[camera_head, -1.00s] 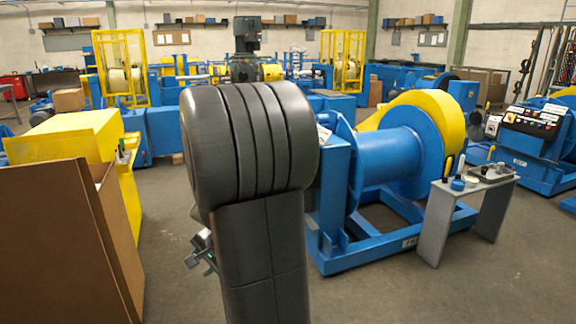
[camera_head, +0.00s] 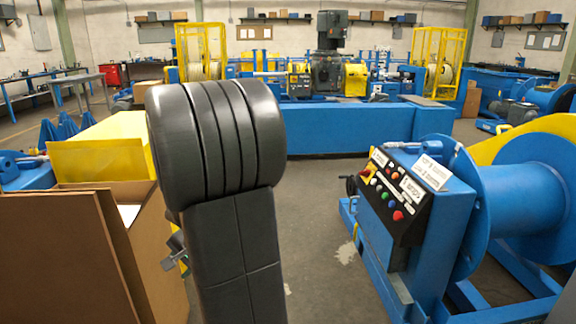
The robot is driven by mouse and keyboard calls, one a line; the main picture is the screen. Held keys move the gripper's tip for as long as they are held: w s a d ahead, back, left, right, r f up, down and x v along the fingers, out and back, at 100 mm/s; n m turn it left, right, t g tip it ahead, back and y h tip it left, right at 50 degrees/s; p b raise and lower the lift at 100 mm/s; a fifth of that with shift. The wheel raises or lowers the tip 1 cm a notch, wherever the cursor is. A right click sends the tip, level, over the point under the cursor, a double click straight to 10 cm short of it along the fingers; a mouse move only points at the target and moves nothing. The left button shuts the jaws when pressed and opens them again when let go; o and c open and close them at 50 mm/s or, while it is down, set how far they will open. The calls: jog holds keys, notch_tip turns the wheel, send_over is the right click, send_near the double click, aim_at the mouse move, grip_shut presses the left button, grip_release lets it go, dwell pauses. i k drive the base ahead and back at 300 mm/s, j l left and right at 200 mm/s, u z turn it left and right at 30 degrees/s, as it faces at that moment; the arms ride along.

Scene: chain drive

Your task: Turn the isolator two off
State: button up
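A black control panel (camera_head: 394,190) is on the front of a blue machine, right of the middle. A red rotary handle on a yellow plate (camera_head: 367,173) is at its upper left, beside several coloured buttons. White labels are on the panel, too small to read surely, so I cannot tell whether this handle is isolator two. My gripper (camera_head: 177,252) shows only in part behind my dark arm, low at the left and well apart from the panel. Its fingers are mostly hidden.
A blue winch drum (camera_head: 530,195) adjoins the panel at the right. An open cardboard box (camera_head: 60,250) and a yellow machine cover (camera_head: 100,160) stand close at the left. A long blue housing (camera_head: 350,125) crosses the back. Grey floor (camera_head: 310,230) lies free between.

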aim_at(366, 172)
jog(key=i+j+z, duration=0.1)
jog(key=i+z, duration=0.2)
jog(key=i, duration=0.15)
jog(key=i+j+z, duration=0.15)
jog(key=i+z, duration=0.15)
jog(key=i, duration=0.15)
jog(key=i+j+z, duration=0.3)
jog(key=i, duration=0.15)
jog(key=i+j+z, duration=0.2)
jog(key=z, duration=0.2)
jog(key=i+j+z, duration=0.25)
jog(key=z, duration=0.2)
jog(key=i+j+z, duration=0.15)
jog(key=j+z, duration=0.25)
jog(key=i+j+z, duration=0.1)
jog(key=j+z, duration=0.5)
jog(key=j, duration=0.2)
